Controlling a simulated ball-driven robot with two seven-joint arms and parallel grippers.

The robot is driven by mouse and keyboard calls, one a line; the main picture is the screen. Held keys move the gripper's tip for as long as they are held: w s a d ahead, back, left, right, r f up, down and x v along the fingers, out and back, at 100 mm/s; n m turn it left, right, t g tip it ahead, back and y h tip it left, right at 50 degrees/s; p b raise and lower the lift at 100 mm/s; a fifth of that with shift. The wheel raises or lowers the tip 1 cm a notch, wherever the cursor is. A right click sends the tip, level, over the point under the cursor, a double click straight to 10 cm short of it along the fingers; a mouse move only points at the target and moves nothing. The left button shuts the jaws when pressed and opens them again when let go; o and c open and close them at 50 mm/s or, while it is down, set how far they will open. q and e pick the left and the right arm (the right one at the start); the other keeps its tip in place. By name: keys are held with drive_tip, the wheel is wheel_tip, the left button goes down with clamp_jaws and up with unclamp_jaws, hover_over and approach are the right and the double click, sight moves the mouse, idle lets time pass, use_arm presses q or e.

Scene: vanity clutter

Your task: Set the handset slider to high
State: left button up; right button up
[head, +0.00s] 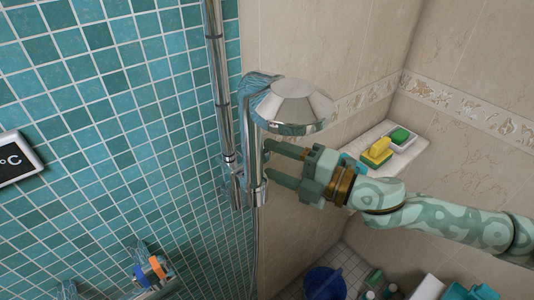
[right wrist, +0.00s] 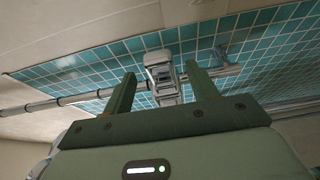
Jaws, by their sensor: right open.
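The chrome shower handset (head: 293,106) hangs at the upper part of the wall, its face tilted downward and its handle beside the vertical rail (head: 218,75). The slider bracket (head: 240,188) sits on the rail near the lower end of the handle. My right gripper (head: 272,164) is open, its two fingers pointing left at the handle, just below the handset head. In the right wrist view, a grey metal fitting (right wrist: 160,76) on the rail (right wrist: 80,98) shows between the open fingers (right wrist: 159,71). I cannot tell whether they touch it. My left gripper is not in view.
A corner shelf (head: 413,152) behind my right arm holds a yellow sponge (head: 377,152) and a green one (head: 400,135). A mixer (head: 150,270) with blue and orange marks is low on the teal wall. A °C display (head: 15,160) is at left. A blue bucket (head: 323,283) stands below.

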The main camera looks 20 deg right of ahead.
drive_tip(key=shift+x, duration=1.3)
